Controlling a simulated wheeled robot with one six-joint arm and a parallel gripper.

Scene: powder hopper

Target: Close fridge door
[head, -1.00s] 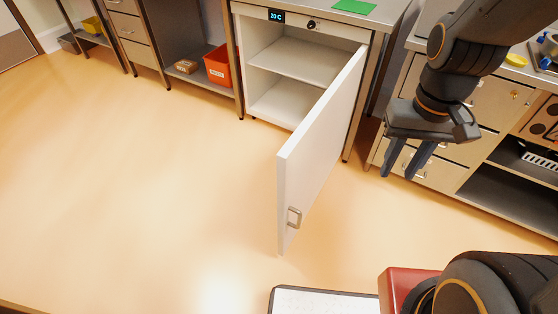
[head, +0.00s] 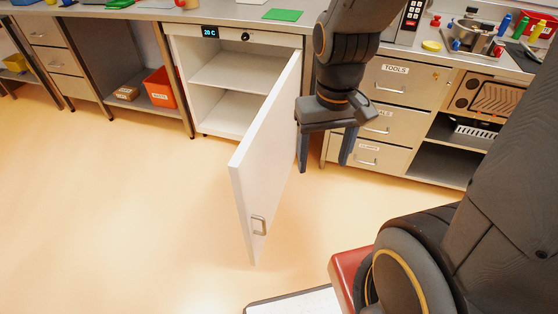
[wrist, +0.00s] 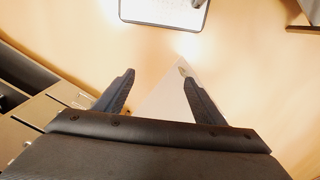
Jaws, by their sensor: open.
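The fridge (head: 240,40) is a white cabinet under the counter with a "20 C" display and two empty-looking interior levels. Its white door (head: 262,160) stands wide open, hinged at the right and reaching out toward me. A metal handle (head: 259,225) sits low near the door's free edge. My gripper (head: 325,168) hangs fingers down, open and empty, just right of the door in the head view. In the wrist view, the door (wrist: 172,92) shows as a pale wedge between and behind the fingers (wrist: 160,80). I cannot tell whether they touch it.
Drawers labelled "TOOLS" (head: 392,80) stand to the right, behind my gripper. An orange bin (head: 160,88) sits on a low shelf left of the fridge. A green sheet (head: 283,15) lies on the counter. The floor left of the door is clear.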

